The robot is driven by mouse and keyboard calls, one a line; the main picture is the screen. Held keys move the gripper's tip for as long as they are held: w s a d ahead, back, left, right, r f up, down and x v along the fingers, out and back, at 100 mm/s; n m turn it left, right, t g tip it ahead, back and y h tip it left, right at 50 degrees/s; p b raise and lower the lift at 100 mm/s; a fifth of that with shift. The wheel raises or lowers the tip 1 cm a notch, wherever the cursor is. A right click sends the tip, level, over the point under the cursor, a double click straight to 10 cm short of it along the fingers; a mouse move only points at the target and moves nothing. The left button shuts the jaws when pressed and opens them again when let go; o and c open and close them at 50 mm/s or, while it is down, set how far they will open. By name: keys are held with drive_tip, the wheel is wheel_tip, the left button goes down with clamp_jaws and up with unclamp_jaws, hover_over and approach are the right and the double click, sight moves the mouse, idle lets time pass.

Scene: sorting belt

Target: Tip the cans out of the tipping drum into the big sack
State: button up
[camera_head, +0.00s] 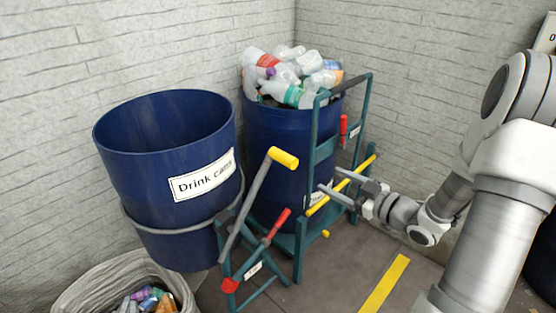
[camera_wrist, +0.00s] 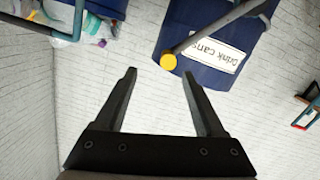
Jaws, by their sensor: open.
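The blue tipping drum (camera_head: 145,165), labelled "Drink cans", hangs in a grey ring at the left, leaning a little. Its inner wall shows, but its bottom is hidden, and I see no cans in it. A grey lever with a yellow grip (camera_head: 284,158) rises in front of its frame. The big sack (camera_head: 95,277) stands open below, with several coloured cans or scraps in it, cut off by the picture edge. My gripper (camera_head: 329,180) is open and empty, right of the lever. In the wrist view the drum (camera_wrist: 245,20) and the lever's yellow end (camera_wrist: 168,62) show beyond the fingers.
A second blue drum (camera_head: 270,135), heaped with plastic bottles (camera_head: 290,75), stands behind in a teal frame (camera_head: 312,150) with a yellow bar. A red-handled lever (camera_head: 281,220) is low in front. A yellow floor stripe (camera_head: 385,284) crosses open floor at the lower right.

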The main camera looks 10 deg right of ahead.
sight(282, 157)
drive_tip(key=shift+t+y, duration=0.3)
drive_tip(key=shift+y, duration=0.6)
drive_tip(key=x, duration=0.5)
drive_tip(key=b+x, duration=0.1)
drive_tip(key=x, duration=0.5)
drive_tip(key=a+b+x, duration=0.1)
drive_tip(key=x, duration=0.5)
drive_tip(key=shift+s+a+f, duration=0.1)
drive_tip(key=shift+s+f, duration=0.1)
drive_tip(key=shift+s, duration=0.2)
clamp_jaws()
